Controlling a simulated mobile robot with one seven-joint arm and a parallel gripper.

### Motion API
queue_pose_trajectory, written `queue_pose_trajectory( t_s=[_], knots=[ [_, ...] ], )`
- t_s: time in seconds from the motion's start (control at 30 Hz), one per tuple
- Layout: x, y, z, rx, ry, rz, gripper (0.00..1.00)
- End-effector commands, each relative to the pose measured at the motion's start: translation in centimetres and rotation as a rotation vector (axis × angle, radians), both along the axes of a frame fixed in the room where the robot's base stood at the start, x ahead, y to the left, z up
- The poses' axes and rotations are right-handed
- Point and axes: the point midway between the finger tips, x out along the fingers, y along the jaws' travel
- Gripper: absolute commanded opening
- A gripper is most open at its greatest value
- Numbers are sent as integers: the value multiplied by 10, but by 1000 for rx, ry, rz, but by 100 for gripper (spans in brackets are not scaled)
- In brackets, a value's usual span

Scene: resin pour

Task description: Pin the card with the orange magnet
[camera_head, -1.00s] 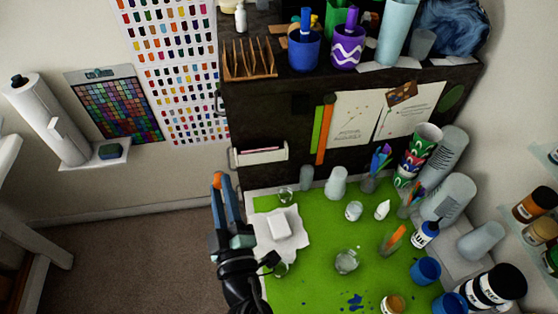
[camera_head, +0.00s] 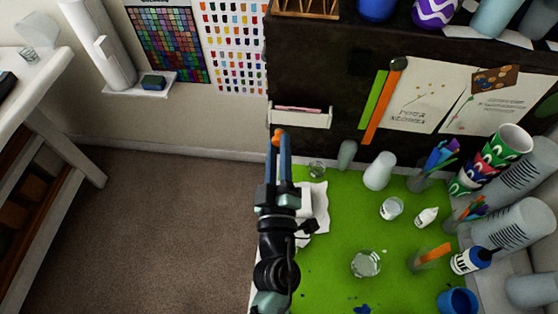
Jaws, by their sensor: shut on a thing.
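My gripper (camera_head: 279,143) points up at the dark board, its blue fingers shut on a small orange piece, apparently the orange magnet (camera_head: 278,134). It is in front of the board's lower left part, near the white holder; I cannot tell whether it touches anything. A white card with a drawing (camera_head: 422,98) is on the board, to the right of the gripper. A second white card (camera_head: 478,112) is beside it, with a brown patterned piece (camera_head: 494,79) over its top. I cannot tell which card the task means.
An orange strip (camera_head: 377,112) and a green strip (camera_head: 372,98) hang left of the cards. A white holder (camera_head: 302,117) juts from the board. The green mat (camera_head: 325,272) below bears several cups, jars and bottles. Open carpet (camera_head: 150,220) lies to the left.

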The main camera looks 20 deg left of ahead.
Motion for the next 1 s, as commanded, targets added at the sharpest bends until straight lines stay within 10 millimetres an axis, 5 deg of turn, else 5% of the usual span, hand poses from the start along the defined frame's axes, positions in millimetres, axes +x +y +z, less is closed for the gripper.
queue_pose_trajectory(
  t_s=[1.0],
  knots=[
    [57, 17, -8, 1, 0, 2, 0]
  ],
)
